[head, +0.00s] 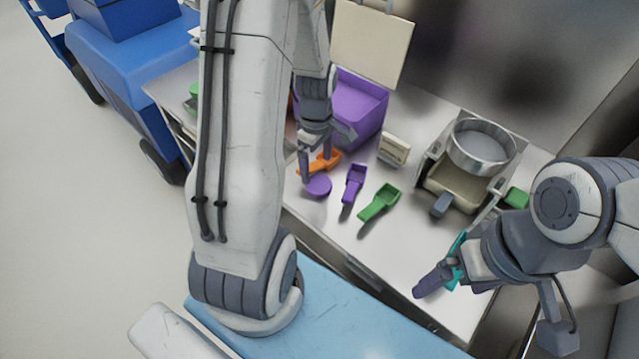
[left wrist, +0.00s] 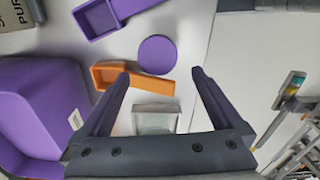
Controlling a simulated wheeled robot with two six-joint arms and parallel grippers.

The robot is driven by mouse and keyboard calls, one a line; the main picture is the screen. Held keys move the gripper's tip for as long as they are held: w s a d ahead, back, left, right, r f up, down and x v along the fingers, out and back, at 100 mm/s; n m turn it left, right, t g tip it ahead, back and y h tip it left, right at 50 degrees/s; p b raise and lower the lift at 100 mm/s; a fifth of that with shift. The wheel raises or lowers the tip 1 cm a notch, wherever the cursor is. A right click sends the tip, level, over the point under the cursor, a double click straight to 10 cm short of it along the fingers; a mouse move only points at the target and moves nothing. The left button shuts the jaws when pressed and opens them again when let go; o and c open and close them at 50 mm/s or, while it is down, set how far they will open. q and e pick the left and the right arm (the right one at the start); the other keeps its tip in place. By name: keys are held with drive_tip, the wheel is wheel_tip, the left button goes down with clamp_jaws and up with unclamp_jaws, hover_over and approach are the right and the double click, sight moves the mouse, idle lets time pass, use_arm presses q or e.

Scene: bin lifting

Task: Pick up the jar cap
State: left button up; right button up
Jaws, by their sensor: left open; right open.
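The jar cap is a flat purple disc (head: 318,187) lying on the steel counter. In the left wrist view the cap (left wrist: 157,54) is just beyond the fingertips, roughly centred between them. My left gripper (head: 324,160) is open and empty, its fingers near the cap; it shows in the left wrist view (left wrist: 161,73). A clear square container (left wrist: 155,119) sits between its fingers lower in that view. My right gripper (head: 428,288) is at the counter's right front, far from the cap; its fingers are partly hidden.
An orange scoop (left wrist: 112,76) lies close beside the cap. A purple scoop (head: 354,184) and a green scoop (head: 380,203) lie to the right. A purple bin (head: 362,112) stands behind. A machine with a metal bowl (head: 482,146) is farther right. A teal object (head: 456,262) is by my right gripper.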

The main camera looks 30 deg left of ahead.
sight(319, 184)
use_arm(q)
drive_tip(key=shift+w+d+f+p, duration=0.1)
drive_tip(key=shift+f+p, duration=0.2)
drive_tip(key=shift+f, duration=1.45)
drive_tip(key=shift+w+d+f+p, duration=0.1)
drive_tip(key=shift+f+p, duration=0.15)
drive_tip(key=shift+f, duration=1.45)
drive_tip(key=c, duration=1.1)
